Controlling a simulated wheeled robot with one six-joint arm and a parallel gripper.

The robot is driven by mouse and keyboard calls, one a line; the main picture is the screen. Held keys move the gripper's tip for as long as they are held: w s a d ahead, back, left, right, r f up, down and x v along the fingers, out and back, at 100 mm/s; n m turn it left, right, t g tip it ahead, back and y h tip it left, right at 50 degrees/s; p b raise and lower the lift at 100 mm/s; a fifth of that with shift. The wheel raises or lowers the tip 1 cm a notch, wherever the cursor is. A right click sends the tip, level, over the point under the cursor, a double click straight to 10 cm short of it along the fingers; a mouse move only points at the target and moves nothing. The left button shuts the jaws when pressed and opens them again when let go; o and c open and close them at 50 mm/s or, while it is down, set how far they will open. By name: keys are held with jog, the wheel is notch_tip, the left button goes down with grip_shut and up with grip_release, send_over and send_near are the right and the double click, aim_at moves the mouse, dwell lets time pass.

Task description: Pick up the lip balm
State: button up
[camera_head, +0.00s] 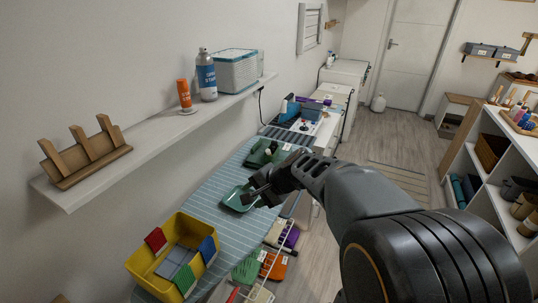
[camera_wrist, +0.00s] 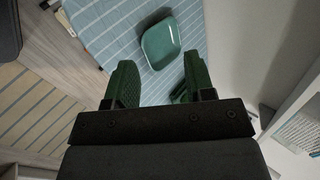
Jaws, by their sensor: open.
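I cannot make out a lip balm for certain in either view. My gripper (camera_head: 256,193) reaches over the striped ironing board (camera_head: 205,208), close to a teal dish (camera_head: 235,203), and partly hides it in the head view. In the wrist view my gripper (camera_wrist: 159,62) is open, its two green fingers apart with nothing seen held between them. There the teal dish (camera_wrist: 161,42) lies beyond the fingertips and looks empty. A dark green tray (camera_head: 258,158) with small items lies farther along the board; its items are too small to name.
A yellow bin (camera_head: 180,285) with coloured cloths stands at the near end of the board. A wall shelf (camera_head: 150,143) holds a wooden rack, an orange tube, a spray can and a basket. White cubby shelving (camera_head: 480,175) stands at right. Floor lies between.

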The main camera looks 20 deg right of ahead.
jog(key=w+d+m+t, duration=0.3)
jog(key=w+d+m, duration=0.3)
jog(key=w+m, duration=0.15)
jog(key=m+t+h, duration=0.3)
jog(key=m+t, duration=0.1)
jog(key=m, duration=0.5)
send_near(268, 150)
jog(key=shift+t, duration=0.3)
jog(key=shift+f+p+x, duration=0.15)
jog(key=shift+p+x, duration=0.9)
jog(key=shift+x, duration=1.1)
jog(key=shift+f+p+x, duration=0.15)
jog(key=shift+p+x, duration=0.85)
jog(key=shift+x, duration=1.15)
jog(key=shift+s, duration=0.1)
grip_shut()
